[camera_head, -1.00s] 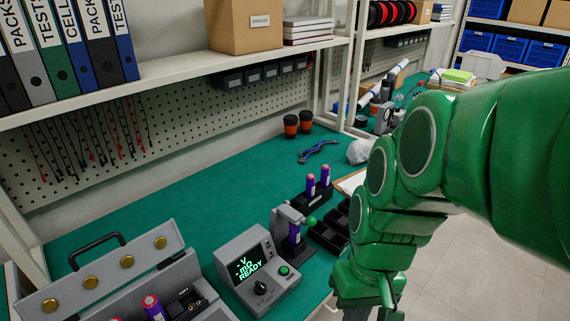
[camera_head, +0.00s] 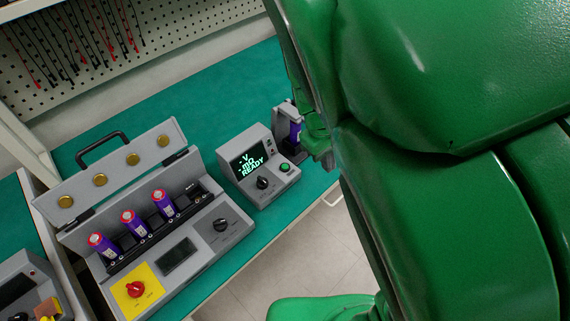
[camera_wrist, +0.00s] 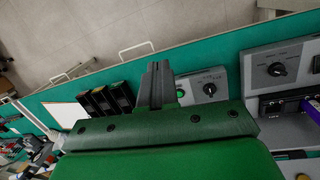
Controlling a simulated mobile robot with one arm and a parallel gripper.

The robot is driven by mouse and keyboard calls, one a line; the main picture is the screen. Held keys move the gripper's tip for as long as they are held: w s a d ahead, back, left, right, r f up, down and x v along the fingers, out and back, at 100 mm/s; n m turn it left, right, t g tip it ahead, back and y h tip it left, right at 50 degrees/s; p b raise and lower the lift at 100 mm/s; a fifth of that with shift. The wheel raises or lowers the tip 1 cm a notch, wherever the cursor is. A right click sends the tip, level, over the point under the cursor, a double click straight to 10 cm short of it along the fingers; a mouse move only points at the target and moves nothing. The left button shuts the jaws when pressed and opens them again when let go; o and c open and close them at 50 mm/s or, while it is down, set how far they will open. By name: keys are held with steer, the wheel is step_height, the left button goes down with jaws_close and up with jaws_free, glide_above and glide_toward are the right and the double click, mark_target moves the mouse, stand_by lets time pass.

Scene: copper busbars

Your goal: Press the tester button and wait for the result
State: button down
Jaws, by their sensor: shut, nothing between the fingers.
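The tester (camera_head: 240,183) is a grey box on the green bench in the head view. Its screen (camera_head: 249,163) reads V, mΩ and READY in green. Its round green button (camera_head: 284,168) is on the lower front panel, right of a black knob (camera_head: 263,183). A purple cell (camera_head: 296,131) stands upright in the holder beside the tester, partly behind my arm. In the wrist view my gripper (camera_wrist: 157,70) is shut and empty, just left of the tester panel (camera_wrist: 208,86) and its green button (camera_wrist: 181,92). I cannot tell whether the fingers touch anything.
A grey charger-like case (camera_head: 190,247) with several purple cells and an open lid stands left of the tester. Black trays (camera_wrist: 105,99) lie left of my gripper in the wrist view. The bench's front edge is close, with floor beyond.

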steer(key=w+a+f+n+t+h, duration=0.25)
steer(key=w+f+n, duration=0.25)
steer(key=w, duration=0.4)
steer(key=n+t+h, duration=0.1)
steer(key=n+t, duration=0.4)
steer(key=n, duration=0.2)
glide_above(283, 168)
step_height(283, 168, down, 4)
steer(key=shift+f, duration=0.15)
steer(key=shift+f, duration=0.1)
steer(key=shift+f, duration=4.3)
steer(key=shift+f, duration=0.15)
steer(key=shift+f, duration=0.3)
